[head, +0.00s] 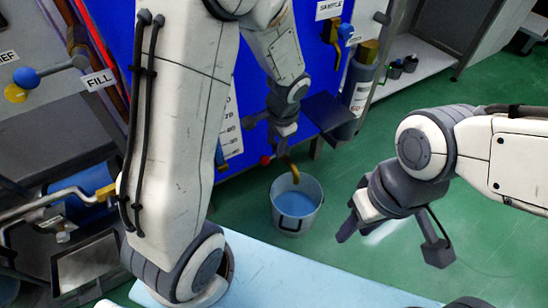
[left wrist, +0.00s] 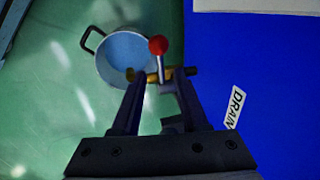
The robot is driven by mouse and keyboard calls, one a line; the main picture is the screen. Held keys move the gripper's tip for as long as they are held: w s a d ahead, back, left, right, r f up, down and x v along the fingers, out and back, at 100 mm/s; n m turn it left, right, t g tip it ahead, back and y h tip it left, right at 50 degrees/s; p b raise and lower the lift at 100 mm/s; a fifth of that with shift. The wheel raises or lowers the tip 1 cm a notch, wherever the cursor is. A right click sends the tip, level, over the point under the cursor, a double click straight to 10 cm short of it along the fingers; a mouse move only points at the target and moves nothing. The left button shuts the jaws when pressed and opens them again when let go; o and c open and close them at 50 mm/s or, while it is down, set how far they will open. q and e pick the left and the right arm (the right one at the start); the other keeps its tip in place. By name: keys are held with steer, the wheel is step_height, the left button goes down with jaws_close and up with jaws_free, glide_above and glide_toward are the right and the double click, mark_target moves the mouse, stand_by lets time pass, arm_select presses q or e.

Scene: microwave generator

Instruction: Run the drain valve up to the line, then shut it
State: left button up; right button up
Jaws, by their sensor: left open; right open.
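The drain valve shows in the left wrist view as a brass body (left wrist: 152,76) with a lever ending in a red ball (left wrist: 158,46), beside a DRAIN label (left wrist: 235,107). In the head view its red ball (head: 266,160) and brass spout (head: 291,170) show above a grey bucket (head: 297,225) holding blue liquid (head: 298,203). I cannot make out a line in the bucket. My left gripper (left wrist: 160,84) is open at the valve; the lever lies between its fingers in the picture, contact unclear. My right gripper (head: 395,234) is open and empty, right of the bucket.
A blue panel (head: 185,50) carries a marked scale (head: 232,125). A FILL label (head: 99,80) and a blue ball knob (head: 26,78) are at left. A pale blue surface (head: 290,275) lies in front. Green floor (head: 460,85) is free at right.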

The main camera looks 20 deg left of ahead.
mark_target(273, 156)
arm_select(q)
steer(key=f, duration=0.1)
steer(key=f+b, duration=0.1)
steer(key=f, duration=0.1)
steer(key=f+b, duration=0.1)
steer(key=shift+w+a+f, duration=0.25)
steer(key=shift+w+a, duration=0.05)
steer(key=shift+a, duration=0.05)
arm_select(e)
step_height(273, 156, down, 3)
steer(key=shift+f, duration=0.1)
arm_select(q)
jaws_close()
stand_by(0.8)
